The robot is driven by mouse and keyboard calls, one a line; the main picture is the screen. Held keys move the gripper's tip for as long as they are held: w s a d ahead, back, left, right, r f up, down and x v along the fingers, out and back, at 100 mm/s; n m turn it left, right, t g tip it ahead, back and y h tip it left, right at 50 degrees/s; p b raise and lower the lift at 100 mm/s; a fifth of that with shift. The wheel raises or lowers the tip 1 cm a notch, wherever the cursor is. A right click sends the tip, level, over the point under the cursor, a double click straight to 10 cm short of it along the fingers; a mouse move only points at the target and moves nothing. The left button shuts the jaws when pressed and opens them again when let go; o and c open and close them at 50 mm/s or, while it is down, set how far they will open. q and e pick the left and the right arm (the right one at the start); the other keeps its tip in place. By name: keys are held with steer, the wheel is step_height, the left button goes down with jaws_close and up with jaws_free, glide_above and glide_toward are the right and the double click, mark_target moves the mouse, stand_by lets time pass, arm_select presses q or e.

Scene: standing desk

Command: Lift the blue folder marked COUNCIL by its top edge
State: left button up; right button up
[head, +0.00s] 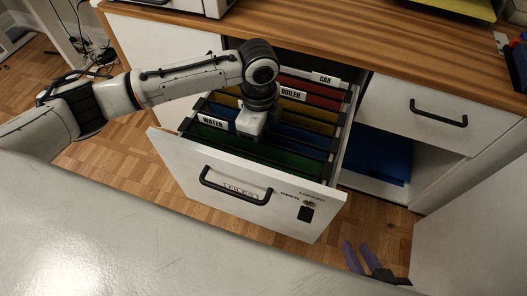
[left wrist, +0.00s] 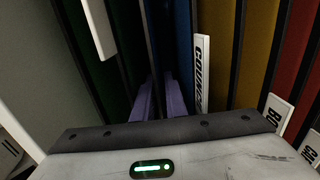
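The blue folder (head: 288,152) hangs in the open drawer between green and yellow folders. Its white COUNCIL tab (left wrist: 202,73) shows in the left wrist view, right of my fingers; in the head view my gripper hides it. My left gripper (left wrist: 160,90) points down into the drawer, its two purple fingers on either side of a dark folder edge in the blue section. A narrow gap shows between them, but whether they pinch the edge is unclear. My right gripper (head: 361,254) is low at the right, its purple fingers apart and empty.
The white drawer front (head: 225,180) with its black handle is pulled out. WATER (head: 212,121), BOILER (head: 290,93) and CAR (head: 326,78) tabs stand on nearby folders. A shut drawer (head: 400,113) sits to the right, above a shelf with a dark blue item (head: 376,153).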

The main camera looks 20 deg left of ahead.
arm_select(q)
jaws_close()
arm_select(e)
steer(key=shift+w, duration=0.15)
stand_by(0.4)
stand_by(0.9)
arm_select(q)
steer(key=shift+r, duration=0.15)
arm_select(e)
steer(key=shift+r, duration=0.1)
